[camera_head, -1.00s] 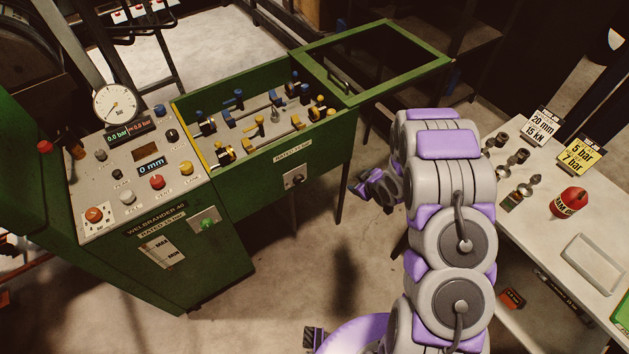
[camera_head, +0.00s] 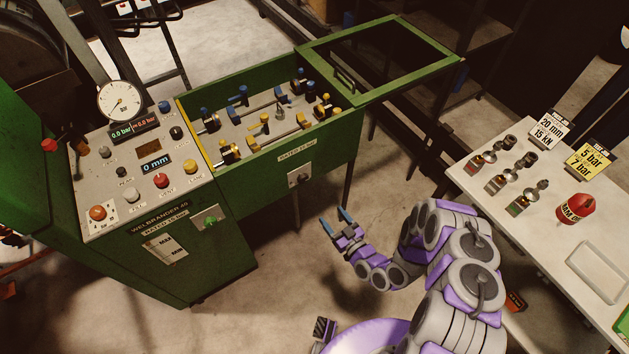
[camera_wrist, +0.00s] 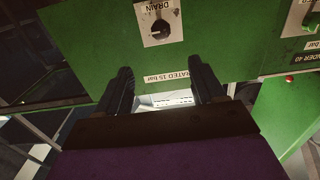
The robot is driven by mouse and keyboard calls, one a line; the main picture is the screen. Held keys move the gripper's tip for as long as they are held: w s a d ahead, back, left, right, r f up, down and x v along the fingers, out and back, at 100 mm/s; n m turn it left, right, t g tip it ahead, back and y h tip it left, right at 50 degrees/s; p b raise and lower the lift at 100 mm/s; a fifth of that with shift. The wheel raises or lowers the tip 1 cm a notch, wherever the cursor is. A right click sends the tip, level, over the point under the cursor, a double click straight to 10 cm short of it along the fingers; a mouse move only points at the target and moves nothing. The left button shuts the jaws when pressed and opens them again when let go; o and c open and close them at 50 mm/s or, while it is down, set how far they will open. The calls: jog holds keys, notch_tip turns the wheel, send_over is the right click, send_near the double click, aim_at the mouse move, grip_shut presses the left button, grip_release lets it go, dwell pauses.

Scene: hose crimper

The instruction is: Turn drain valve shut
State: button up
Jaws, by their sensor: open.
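The drain valve (camera_head: 298,179) is a dark round knob on a pale plate on the front of the green trough, below the label reading "RATED 15 bar". In the wrist view the drain valve (camera_wrist: 159,29) shows upside down of my fingers' far side, with "DRAIN" lettered on its plate and a pointer on the knob. My gripper (camera_head: 336,222) is open and empty, below and to the right of the valve in the head view. Its two dark fingers (camera_wrist: 157,88) point toward the green panel, apart from the knob.
The green machine's control panel (camera_head: 145,165) with a gauge stands left of the trough. The open green-framed lid (camera_head: 405,91) juts out right of the trough. A white table (camera_head: 548,228) with fittings and a red can is at right. Floor between is clear.

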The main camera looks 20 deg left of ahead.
aim_at(305, 180)
jog(key=x, duration=1.7)
jog(key=shift+a+r+b, duration=0.15)
jog(key=shift+r+b, duration=0.1)
jog(key=shift+b, duration=0.1)
jog(key=shift+c, duration=0.2)
jog(key=c, duration=1)
